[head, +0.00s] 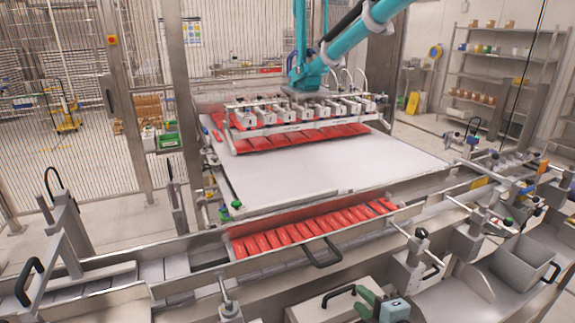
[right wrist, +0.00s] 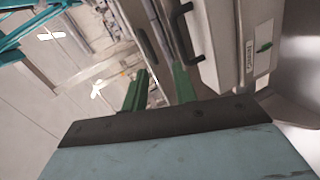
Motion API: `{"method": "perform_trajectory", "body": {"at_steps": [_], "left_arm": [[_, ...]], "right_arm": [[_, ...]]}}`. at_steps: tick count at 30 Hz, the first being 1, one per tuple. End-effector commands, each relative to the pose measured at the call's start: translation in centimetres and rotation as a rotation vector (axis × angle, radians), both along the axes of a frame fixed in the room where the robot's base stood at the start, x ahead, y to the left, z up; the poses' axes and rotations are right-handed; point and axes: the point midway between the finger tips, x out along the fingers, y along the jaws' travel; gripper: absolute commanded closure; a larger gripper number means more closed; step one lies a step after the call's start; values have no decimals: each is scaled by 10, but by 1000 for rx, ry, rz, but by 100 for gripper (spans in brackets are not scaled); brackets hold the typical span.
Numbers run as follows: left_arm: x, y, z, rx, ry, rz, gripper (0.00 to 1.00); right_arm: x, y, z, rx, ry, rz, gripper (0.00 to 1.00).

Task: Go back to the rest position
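My right gripper (head: 370,298) shows at the bottom edge of the head view, over the front machine housing. In the right wrist view its two green fingers (right wrist: 160,88) stand apart, with nothing between them. It is open and empty. Beyond the fingers are a black handle (right wrist: 187,32) and a pale metal panel. My left gripper is not in view.
A teal robot arm (head: 365,30) carries a row of suction heads over red packs (head: 290,137) on a white table (head: 330,175). A tray of red packs (head: 310,227) sits in the front channel. A grey bin (head: 524,262) stands at right.

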Motion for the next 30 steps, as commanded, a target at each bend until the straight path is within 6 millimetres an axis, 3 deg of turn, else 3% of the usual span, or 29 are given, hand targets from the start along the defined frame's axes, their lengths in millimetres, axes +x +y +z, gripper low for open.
{"method": "perform_trajectory", "body": {"at_steps": [9,15,24,25,30], "left_arm": [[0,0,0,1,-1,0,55],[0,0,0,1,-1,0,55],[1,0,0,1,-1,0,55],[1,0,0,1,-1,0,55],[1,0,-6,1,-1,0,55]], "right_arm": [[-118,-9,-43,512,563,-541,72],[-180,-18,-52,679,777,-808,72],[-258,-25,-52,824,992,-1135,72],[-266,-25,-51,834,1011,-1167,72],[-252,-24,-95,815,1016,-1159,72]]}}
